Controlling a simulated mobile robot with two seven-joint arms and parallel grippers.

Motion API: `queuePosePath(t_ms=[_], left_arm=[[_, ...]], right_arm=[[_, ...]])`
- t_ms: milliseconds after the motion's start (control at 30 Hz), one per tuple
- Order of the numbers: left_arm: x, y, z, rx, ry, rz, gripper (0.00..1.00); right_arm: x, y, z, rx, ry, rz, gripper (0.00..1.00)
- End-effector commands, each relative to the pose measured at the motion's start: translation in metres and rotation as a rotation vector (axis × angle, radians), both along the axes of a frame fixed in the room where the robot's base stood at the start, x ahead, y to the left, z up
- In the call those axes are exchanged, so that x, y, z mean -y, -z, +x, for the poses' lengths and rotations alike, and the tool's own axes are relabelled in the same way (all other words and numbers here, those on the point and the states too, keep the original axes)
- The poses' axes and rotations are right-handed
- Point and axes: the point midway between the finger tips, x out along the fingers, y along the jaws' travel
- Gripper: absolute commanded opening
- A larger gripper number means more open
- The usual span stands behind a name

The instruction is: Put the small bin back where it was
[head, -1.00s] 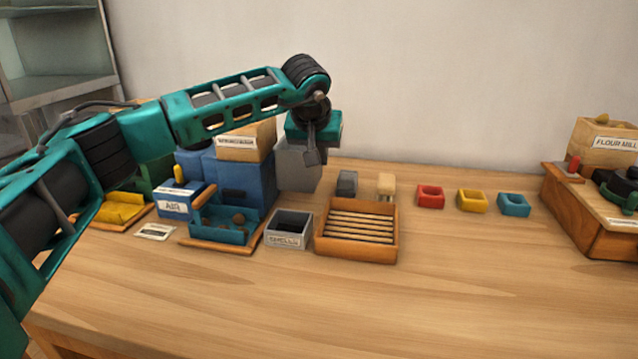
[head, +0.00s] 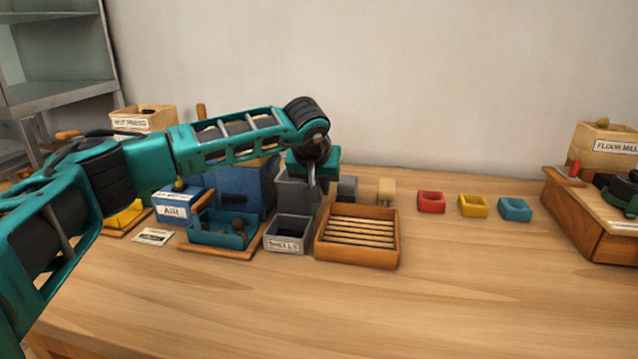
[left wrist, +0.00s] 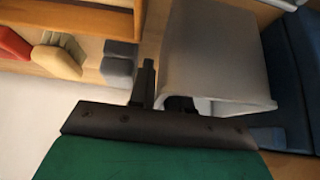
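A plain grey bin (head: 293,192) is upright behind the grey bin labelled "SHELLS" (head: 288,236), at or just above the table. My left gripper (head: 312,180) comes down on its right rim. In the left wrist view the grey bin (left wrist: 215,55) fills the upper middle. The left gripper (left wrist: 162,95) has one finger outside the wall and the other at the rim inside, so it appears shut on the wall. The bin's underside is hidden, so I cannot tell whether it touches the table. My right gripper is not in view.
A slatted wooden tray (head: 357,252) stands right of the shells bin. A dark grey block (head: 347,188) and a beige block (head: 386,191) are close to the right. A blue box (head: 245,187) and a teal scoop-like tray (head: 218,235) stand left. The front table is clear.

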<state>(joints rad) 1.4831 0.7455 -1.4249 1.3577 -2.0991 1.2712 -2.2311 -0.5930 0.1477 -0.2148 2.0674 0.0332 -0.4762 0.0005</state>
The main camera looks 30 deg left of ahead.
Motion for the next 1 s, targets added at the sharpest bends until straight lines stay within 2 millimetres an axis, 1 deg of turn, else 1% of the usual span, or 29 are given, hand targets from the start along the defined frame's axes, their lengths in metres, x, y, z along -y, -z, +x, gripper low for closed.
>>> queuePosePath(t_ms=[33,133,367,467,567,800,1000], left_arm=[[0.0,0.0,0.0,0.0,0.0,0.0,0.23],[0.0,0.0,0.0,0.0,0.0,0.0,0.32],[0.0,-0.001,0.0,0.0,0.0,0.0,0.33],[0.0,-0.006,0.0,0.001,0.001,-0.001,0.33],[0.002,-0.017,-0.007,0.002,0.0,-0.002,0.33],[0.009,-0.062,-0.034,0.004,0.002,0.0,0.33],[0.014,-0.091,-0.053,0.002,0.001,-0.001,0.33]], right_arm=[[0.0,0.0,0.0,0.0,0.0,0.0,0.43],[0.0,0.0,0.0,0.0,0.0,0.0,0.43],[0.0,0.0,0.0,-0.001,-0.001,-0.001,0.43],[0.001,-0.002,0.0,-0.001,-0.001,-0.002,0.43],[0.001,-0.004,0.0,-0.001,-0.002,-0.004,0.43],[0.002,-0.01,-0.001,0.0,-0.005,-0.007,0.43],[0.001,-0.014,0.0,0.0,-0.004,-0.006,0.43]])
